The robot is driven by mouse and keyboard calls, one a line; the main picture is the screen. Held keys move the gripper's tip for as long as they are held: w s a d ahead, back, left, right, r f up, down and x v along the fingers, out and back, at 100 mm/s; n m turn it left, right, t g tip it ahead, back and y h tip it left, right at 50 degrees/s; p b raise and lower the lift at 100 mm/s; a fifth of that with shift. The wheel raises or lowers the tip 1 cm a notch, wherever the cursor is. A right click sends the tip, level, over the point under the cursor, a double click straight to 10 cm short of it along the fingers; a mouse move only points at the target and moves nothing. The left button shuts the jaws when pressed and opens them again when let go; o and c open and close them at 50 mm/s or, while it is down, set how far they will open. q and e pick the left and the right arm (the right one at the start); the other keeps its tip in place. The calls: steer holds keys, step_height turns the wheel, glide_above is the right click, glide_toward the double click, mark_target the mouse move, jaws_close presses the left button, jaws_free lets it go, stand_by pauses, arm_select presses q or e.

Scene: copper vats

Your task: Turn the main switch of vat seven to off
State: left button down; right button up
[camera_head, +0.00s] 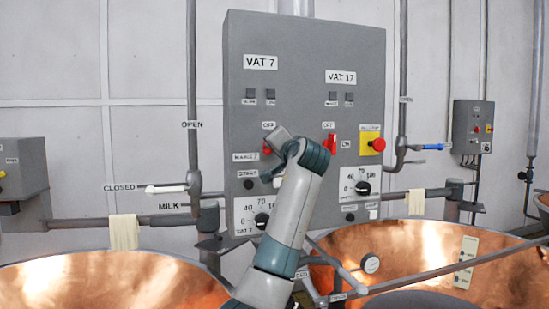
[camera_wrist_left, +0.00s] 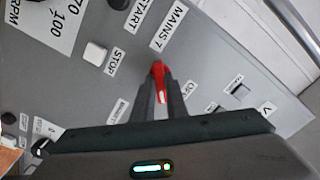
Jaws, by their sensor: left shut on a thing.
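The vat 7 main switch (camera_wrist_left: 158,70) is a red handle on the grey panel, beside the MAINS 7 label (camera_wrist_left: 168,25) in the left wrist view. My left gripper (camera_wrist_left: 161,90) is shut on it, one finger on each side. An OFF label lies just right of the fingers there. In the head view my left gripper (camera_head: 272,153) is at the panel's left half, under the VAT 7 plate (camera_head: 261,62), and mostly covers the switch. I cannot tell the handle's exact setting. My right gripper is not in view.
The same panel (camera_head: 305,40) carries the red vat 17 switch (camera_head: 328,145), a red emergency button (camera_head: 378,144) on yellow, and dials below. A white STOP button (camera_wrist_left: 95,53) is near the left fingers. Copper vats (camera_head: 100,285) and pipes stand below and around.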

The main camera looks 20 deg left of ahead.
arm_select(q)
steer(key=n+b, duration=0.1)
steer(key=n, duration=0.4)
steer(key=n+b, duration=0.2)
steer(key=n, duration=0.2)
steer(key=shift+f+n, duration=0.2)
steer(key=shift+n, duration=0.2)
steer(key=c, duration=1.8)
jaws_free()
steer(key=shift+o, duration=0.2)
steer(key=shift+r, duration=0.1)
steer(key=shift+s+d, duration=0.1)
